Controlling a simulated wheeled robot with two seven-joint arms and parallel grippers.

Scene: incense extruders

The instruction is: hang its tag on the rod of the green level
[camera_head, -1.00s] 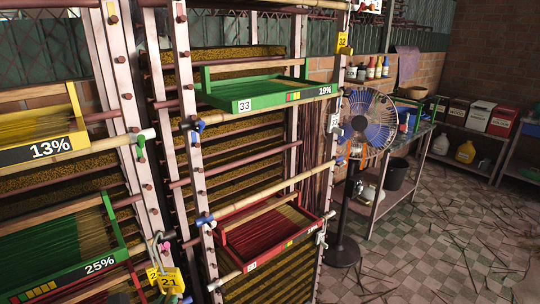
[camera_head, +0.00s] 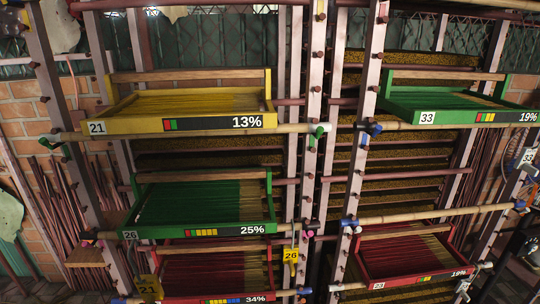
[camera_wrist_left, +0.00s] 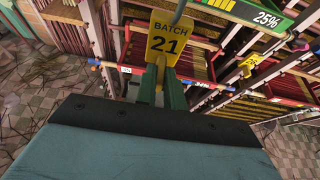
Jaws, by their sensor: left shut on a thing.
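The yellow tag 21 (camera_wrist_left: 168,42) is upright between the green fingers of my left gripper (camera_wrist_left: 160,85) in the left wrist view, which is shut on its lower part. The tag also shows at the bottom left of the head view (camera_head: 148,288), below the green tray 26 (camera_head: 190,232). My left gripper cannot be made out there. Tray 26, marked 25%, rests on the rack below the yellow tray 21 (camera_head: 150,126), marked 13%. A bamboo rod (camera_head: 165,134) runs along the yellow tray's front. A second green tray 33 (camera_head: 455,119) is at right. My right gripper is not in view.
Yellow tag 26 (camera_head: 290,256) hangs right of the green tray 26. Red trays (camera_head: 215,278) and (camera_head: 415,270) are low on the racks. Rack posts (camera_head: 312,120) and projecting rods with coloured clips stand close together. A white tag 33 (camera_head: 527,156) is at far right.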

